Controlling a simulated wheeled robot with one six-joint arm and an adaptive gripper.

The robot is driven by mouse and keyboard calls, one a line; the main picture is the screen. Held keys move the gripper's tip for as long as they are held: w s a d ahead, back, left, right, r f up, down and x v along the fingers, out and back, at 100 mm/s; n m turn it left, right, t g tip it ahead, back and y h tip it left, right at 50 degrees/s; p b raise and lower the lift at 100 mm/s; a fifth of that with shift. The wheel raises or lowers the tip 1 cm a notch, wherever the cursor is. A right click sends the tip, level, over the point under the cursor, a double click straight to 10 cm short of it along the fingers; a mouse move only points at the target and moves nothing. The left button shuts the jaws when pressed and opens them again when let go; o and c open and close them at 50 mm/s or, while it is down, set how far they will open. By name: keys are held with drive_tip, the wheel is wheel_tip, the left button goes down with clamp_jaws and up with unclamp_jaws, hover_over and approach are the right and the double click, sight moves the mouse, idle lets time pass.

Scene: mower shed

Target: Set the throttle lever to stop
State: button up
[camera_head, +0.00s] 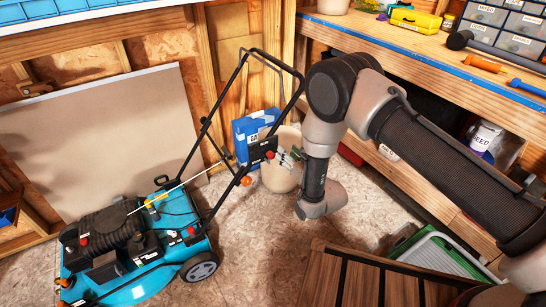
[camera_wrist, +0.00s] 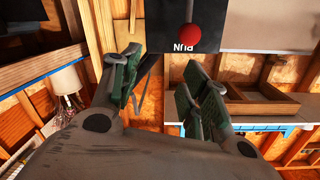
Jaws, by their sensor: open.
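The teal lawn mower (camera_head: 135,250) stands on the floor at the left, its black handle rising toward the right. A black throttle panel (camera_head: 262,150) is fixed on the handle. In the wrist view the panel (camera_wrist: 165,20) shows at the top, with the red ball knob of the throttle lever (camera_wrist: 188,38) in front of it. White lettering beside the knob appears upside down and partly covered. My gripper (camera_head: 288,157) is close to the right of the panel. In the wrist view its green-padded fingers (camera_wrist: 160,88) are apart and empty, with the knob beyond them, apparently untouched.
A workbench (camera_head: 420,50) with a yellow case and drawers runs along the right. A blue bag (camera_head: 253,130) and a pale bucket (camera_head: 280,175) stand behind the handle. A slatted wooden top (camera_head: 375,280) is at the front. Floor between it and the mower is clear.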

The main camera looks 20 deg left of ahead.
sight(273, 157)
drive_tip(key=s+f+y, duration=0.1)
drive_tip(key=s+f, duration=0.3)
drive_tip(key=shift+n, duration=0.3)
drive_tip(key=x, duration=0.8)
drive_tip(key=shift+s+a+r, duration=0.1)
drive_tip(key=shift+a+r, duration=0.1)
drive_tip(key=shift+c, duration=0.3)
clamp_jaws()
